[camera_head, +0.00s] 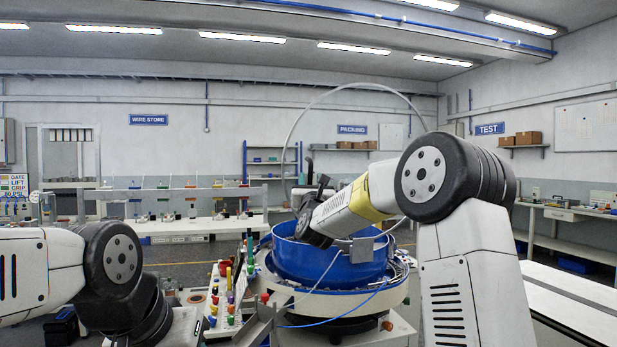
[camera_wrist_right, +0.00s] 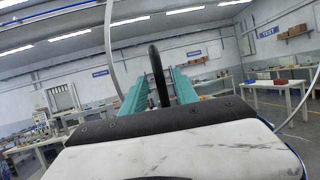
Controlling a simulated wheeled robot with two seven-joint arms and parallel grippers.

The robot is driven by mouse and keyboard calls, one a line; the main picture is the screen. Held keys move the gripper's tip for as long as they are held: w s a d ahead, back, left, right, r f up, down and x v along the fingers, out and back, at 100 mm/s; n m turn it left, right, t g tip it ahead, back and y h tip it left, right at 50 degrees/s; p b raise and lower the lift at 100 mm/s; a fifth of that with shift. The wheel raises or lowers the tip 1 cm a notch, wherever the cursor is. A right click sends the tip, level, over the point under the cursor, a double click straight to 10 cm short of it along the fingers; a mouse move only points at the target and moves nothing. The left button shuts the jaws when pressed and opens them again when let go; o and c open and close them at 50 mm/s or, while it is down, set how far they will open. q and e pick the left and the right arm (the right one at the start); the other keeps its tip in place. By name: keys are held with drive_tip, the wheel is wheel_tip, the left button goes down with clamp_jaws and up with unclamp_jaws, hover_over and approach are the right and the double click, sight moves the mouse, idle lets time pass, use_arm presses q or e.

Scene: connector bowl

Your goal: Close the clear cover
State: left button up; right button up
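The clear cover (camera_head: 347,88) stands raised behind the blue bowl (camera_head: 325,265). Its pale curved rim shows against the back wall, and part is hidden behind my right arm. The rim also shows in the right wrist view (camera_wrist_right: 109,50). My right gripper (camera_wrist_right: 159,82) has its two teal fingers apart, on either side of a dark upright handle (camera_wrist_right: 155,62). Narrow gaps seem to show between fingers and handle; contact at the tips is unclear. In the head view the right wrist is over the bowl's left side. My left gripper is out of view; only its arm shows.
A rack of coloured connectors (camera_head: 228,290) stands left of the bowl. Blue tubing (camera_head: 345,318) runs across the machine front. A white bench top (camera_head: 570,300) is at the right. Workbenches (camera_head: 190,225) line the back wall, with open floor before them.

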sight(310, 176)
drive_tip(key=shift+x, duration=1.55)
drive_tip(key=shift+a, duration=0.1)
drive_tip(key=shift+c, duration=0.5)
clamp_jaws()
